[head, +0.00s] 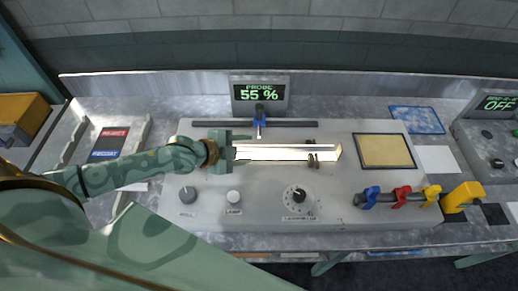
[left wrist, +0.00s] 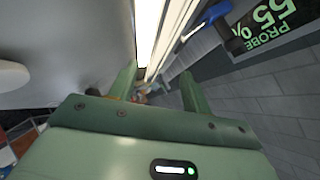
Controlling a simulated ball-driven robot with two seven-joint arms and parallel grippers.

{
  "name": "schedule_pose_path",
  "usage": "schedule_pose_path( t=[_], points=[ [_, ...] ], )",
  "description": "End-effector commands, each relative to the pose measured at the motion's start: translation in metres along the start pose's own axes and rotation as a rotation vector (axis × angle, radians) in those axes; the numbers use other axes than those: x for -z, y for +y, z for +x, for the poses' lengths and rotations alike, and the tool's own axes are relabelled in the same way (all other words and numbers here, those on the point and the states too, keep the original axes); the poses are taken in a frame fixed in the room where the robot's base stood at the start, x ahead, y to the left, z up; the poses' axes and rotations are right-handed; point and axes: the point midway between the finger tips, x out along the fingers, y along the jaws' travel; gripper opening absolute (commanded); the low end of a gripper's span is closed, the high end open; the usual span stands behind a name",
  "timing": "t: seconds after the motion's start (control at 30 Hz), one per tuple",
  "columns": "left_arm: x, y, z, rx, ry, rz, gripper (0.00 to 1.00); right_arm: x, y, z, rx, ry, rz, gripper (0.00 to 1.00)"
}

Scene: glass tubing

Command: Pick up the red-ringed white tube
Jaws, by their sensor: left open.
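A long, brightly lit white tube (head: 285,153) lies level along the middle of the grey bench panel, and it also shows in the left wrist view (left wrist: 149,30). I cannot make out a red ring on it. Its right part rests at a small dark holder (head: 313,159). My left gripper (head: 240,149) is open at the tube's left end, one finger on each side in the head view. In the left wrist view the open fingers (left wrist: 157,75) point along the tube. I cannot tell whether they touch it. My right gripper is not in view.
A probe display (head: 259,93) reading 55 % stands behind the tube, with a dark rail (head: 290,124) before it. Knobs (head: 298,196) sit in front. Blue, red and yellow clamps (head: 401,196) and a tan pad (head: 385,151) are to the right. A tray (head: 107,143) is left.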

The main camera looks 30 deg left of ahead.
Motion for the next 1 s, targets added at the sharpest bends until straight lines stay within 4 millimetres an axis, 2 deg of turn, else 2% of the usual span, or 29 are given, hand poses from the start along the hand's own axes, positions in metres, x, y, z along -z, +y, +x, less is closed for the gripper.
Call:
schedule_pose_path(
  t=[0.33,0.63,0.8,1.0],
  points=[
    [-0.001,0.003,0.048,0.001,0.000,-0.001,0.49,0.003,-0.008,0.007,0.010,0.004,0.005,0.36],
    [-0.001,0.003,0.053,0.000,-0.001,0.001,0.49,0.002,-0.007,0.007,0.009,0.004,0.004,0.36],
    [-0.001,0.003,0.053,0.000,-0.001,0.001,0.01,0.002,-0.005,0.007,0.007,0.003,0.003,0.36],
    [-0.001,0.003,0.053,0.000,-0.001,0.001,0.00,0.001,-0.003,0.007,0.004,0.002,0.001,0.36]
  ],
)
